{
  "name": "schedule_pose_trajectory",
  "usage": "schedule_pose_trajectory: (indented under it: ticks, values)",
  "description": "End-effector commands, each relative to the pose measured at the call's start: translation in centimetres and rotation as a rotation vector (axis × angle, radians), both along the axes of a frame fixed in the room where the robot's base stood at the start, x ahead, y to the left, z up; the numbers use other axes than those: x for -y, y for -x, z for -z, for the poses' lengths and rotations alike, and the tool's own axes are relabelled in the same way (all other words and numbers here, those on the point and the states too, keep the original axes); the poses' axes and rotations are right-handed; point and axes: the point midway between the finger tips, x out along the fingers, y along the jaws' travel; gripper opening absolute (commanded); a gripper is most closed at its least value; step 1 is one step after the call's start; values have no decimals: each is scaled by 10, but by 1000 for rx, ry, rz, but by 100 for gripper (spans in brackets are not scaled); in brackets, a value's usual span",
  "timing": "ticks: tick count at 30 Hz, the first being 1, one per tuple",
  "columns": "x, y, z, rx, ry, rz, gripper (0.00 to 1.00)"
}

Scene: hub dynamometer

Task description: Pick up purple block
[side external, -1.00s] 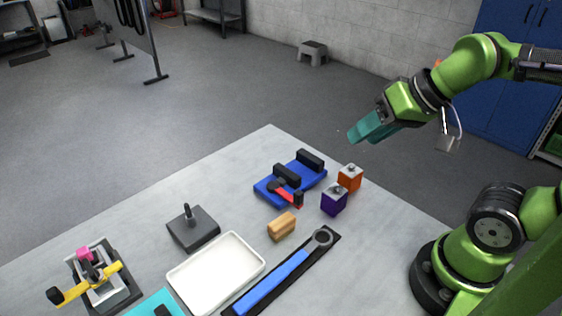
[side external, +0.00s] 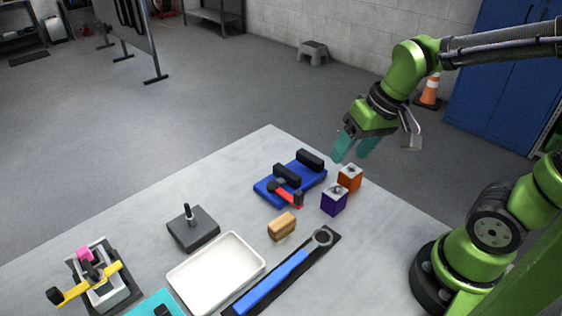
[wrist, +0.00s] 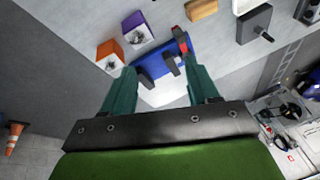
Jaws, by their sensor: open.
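The purple block (side external: 334,201) stands on the grey table near its right edge, with a light top carrying a small metal fitting. In the wrist view the purple block (wrist: 137,29) is near the top, left of centre. My gripper (side external: 352,158) has teal fingers and hangs above and behind the blocks in the side view. In the wrist view my gripper (wrist: 161,78) shows its fingers spread wide with nothing between them. The purple block is apart from the fingers, beyond the left fingertip in that view.
An orange block (side external: 350,178) stands close behind the purple one. A blue fixture (side external: 264,192) with black blocks and a red clamp sits to the left. A wooden block (side external: 281,226), a blue wrench (side external: 270,283) and a white tray (side external: 172,277) lie nearer the front.

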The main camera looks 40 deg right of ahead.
Motion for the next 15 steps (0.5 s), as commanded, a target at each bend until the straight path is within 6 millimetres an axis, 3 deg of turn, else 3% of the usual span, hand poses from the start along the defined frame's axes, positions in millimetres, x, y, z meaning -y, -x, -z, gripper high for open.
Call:
schedule_pose_trajectory:
  ticks: [3,7,11,15]
  values:
    - [6,-15,31,-141,54,-72,60]
    - [12,-27,55,-248,101,-155,60]
    - [17,-34,68,-304,135,-227,60]
    - [20,-38,67,-311,164,-286,60]
